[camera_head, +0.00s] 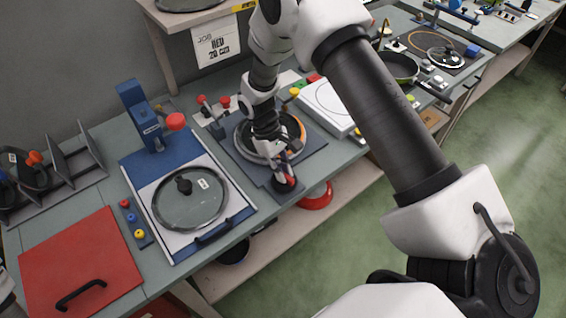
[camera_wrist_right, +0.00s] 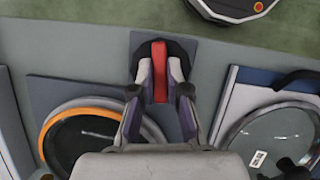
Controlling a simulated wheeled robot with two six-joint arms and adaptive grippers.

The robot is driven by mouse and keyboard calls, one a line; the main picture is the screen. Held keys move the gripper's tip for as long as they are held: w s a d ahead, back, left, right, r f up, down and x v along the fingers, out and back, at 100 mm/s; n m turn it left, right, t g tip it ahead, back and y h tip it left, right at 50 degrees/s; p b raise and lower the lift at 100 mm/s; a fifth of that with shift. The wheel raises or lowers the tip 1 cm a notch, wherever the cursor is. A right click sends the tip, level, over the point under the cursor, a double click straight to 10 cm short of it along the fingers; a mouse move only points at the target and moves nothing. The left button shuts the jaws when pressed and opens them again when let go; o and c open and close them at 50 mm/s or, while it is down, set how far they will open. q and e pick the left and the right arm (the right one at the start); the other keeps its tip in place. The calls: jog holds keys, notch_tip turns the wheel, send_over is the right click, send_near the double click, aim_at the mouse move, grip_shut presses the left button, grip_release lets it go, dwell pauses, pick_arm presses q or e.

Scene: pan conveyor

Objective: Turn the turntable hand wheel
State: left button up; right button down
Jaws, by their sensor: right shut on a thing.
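The hand wheel (camera_head: 278,187) is a small dark disc with a red grip bar (camera_wrist_right: 159,72) across it, at the front edge of the turntable station. My right gripper (camera_head: 285,175) reaches down over it. In the right wrist view, its two fingers (camera_wrist_right: 159,92) are closed on either side of the red bar. The turntable (camera_head: 301,130) carries a dark round pan with an orange rim, just behind the wheel. It also shows at the lower left of the wrist view (camera_wrist_right: 52,126). My arm hides part of the turntable.
A red panel (camera_head: 80,262) lies farther left. A white plate unit (camera_head: 326,105) stands to the right. The green floor is open in front.

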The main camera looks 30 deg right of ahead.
jog(key=shift+f, duration=0.1)
dwell(0.3)
jog(key=c, duration=1.2)
grip_release()
jog(key=shift+o, duration=0.2)
jog(key=v, duration=1.2)
